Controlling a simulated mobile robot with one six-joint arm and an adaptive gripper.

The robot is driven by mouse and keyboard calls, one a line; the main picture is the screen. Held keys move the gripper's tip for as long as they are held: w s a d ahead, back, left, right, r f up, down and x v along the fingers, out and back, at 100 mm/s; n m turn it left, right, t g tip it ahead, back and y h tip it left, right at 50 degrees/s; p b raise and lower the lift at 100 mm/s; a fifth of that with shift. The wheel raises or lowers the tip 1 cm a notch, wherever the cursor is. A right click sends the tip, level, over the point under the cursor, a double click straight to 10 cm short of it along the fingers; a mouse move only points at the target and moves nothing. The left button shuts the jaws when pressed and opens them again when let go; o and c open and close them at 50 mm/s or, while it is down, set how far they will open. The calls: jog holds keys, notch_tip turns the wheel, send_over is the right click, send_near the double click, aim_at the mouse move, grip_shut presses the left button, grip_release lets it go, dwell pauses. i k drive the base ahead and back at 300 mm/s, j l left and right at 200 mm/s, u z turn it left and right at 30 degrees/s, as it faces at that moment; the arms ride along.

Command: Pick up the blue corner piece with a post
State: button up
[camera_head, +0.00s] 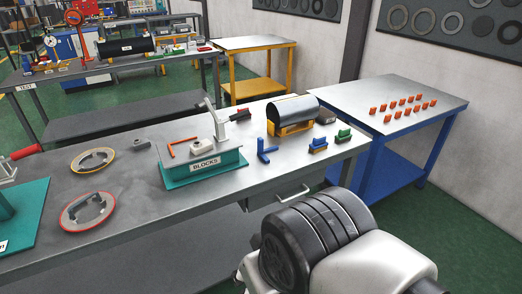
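The blue corner piece with a post (266,152) rests on the grey metal workbench (230,215), near its front edge and right of the middle. Its post stands upright, and its low arms lie along the bench top. It stands apart from the teal fixture to its left and the small coloured blocks to its right. Nothing is touching or covering it. My gripper is not in view. Only a white and black part of my arm shows at the bottom right, in front of the bench.
A teal fixture labelled BLOCKS (205,170) stands left of the blue piece. A dark cylinder on a yellow base (292,112) is behind it. A blue-yellow block (317,146) and a green-topped block (343,136) stand right. A blue side table (405,118) holds several orange pieces.

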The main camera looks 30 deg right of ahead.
aim_at(261, 152)
jog(key=i+z, duration=0.2)
jog(key=i, duration=0.3)
jog(key=i+j+z, duration=0.1)
jog(key=i+z, duration=0.15)
jog(key=i, duration=0.2)
jog(key=i+j+z, duration=0.2)
jog(key=i, duration=0.3)
